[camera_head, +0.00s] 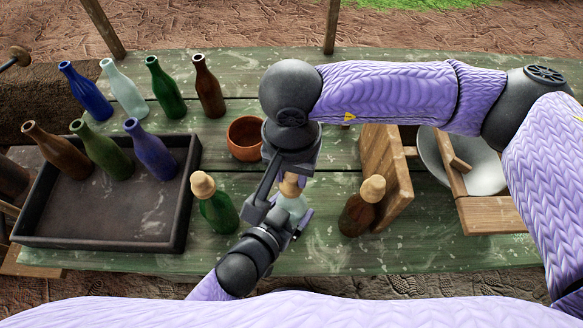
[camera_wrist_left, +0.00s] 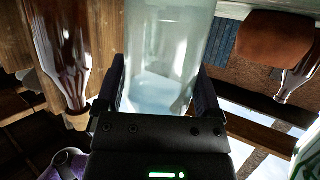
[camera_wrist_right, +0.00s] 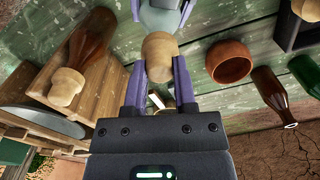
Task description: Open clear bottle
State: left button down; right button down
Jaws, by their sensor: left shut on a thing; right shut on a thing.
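The clear bottle (camera_head: 292,205) stands in the middle of the table between my two grippers; it also shows in the left wrist view (camera_wrist_left: 168,45). Its cork stopper (camera_wrist_right: 160,55) is in the bottle's mouth, or right at it. My left gripper (camera_wrist_left: 160,95) is shut on the clear bottle's body. My right gripper (camera_wrist_right: 160,75) comes from above, with its fingers on both sides of the cork stopper, shut on it. In the head view my right arm and gripper (camera_head: 290,170) cover most of the bottle's top.
A green corked bottle (camera_head: 217,208) stands to the left and a brown corked bottle (camera_head: 360,208) to the right, near a wooden rack (camera_head: 388,165). A terracotta bowl (camera_head: 244,138) lies behind. A dark tray (camera_head: 185,205) and several uncorked bottles fill the left side.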

aim_at(291, 176)
jog(key=shift+r, duration=0.2)
dwell(0.6)
jog(key=shift+r, duration=0.95)
jog(key=shift+r, duration=2)
pick_arm(q)
grip_release()
jog(key=shift+s, duration=0.1)
